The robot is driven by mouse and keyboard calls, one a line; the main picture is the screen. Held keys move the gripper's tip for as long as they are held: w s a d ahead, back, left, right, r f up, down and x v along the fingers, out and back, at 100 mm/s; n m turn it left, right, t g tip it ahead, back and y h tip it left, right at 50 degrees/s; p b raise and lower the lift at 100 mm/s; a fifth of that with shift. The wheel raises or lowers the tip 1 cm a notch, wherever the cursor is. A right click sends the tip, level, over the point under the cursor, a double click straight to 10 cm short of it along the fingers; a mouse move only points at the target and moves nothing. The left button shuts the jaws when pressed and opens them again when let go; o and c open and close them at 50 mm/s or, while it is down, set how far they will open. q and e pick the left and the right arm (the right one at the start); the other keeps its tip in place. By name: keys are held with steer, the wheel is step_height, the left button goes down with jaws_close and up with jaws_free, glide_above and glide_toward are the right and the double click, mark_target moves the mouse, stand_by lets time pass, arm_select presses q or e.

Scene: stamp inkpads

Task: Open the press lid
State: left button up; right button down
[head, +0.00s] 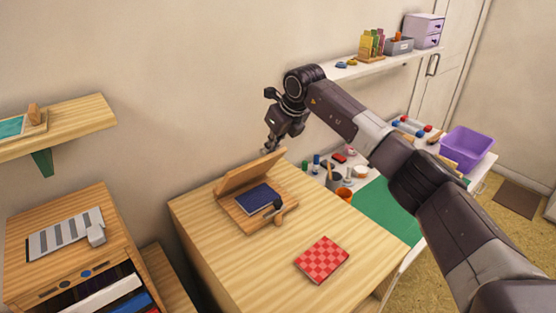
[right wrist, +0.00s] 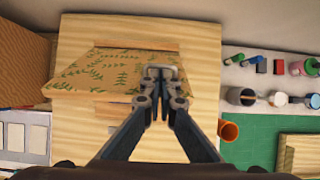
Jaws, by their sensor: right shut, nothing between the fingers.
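The wooden press stands on the light wood cabinet. Its lid (head: 250,173) is raised and tilted up along the back edge, above the base (head: 236,213), which holds a dark blue pad (head: 254,197). In the right wrist view, the lid's leaf-patterned face (right wrist: 110,72) shows below the fingers. My right gripper (head: 270,148) is shut and empty, close to the raised lid's upper right corner. In the wrist view its fingers (right wrist: 160,73) overlap the lid's right part; I cannot tell whether they touch it. My left gripper is out of view.
A dark-headed tool (head: 273,208) lies at the base's front right. A red checkered book (head: 322,260) lies on the cabinet top (head: 225,262). To the right, a desk holds a green mat (head: 385,212), an orange cup (head: 344,195) and several small items. A wall stands behind.

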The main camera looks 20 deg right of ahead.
steer(key=w+r, duration=0.1)
steer(key=w+a+p, duration=0.1)
steer(key=w, duration=0.1)
steer(key=shift+r, duration=0.35)
steer(key=shift+w+a+r+p, duration=0.1)
steer(key=shift+w+a+p, duration=0.25)
steer(key=shift+w, duration=0.25)
steer(key=shift+w+a+p, duration=0.25)
steer(key=shift+w+p, duration=0.2)
steer(key=shift+w, duration=0.15)
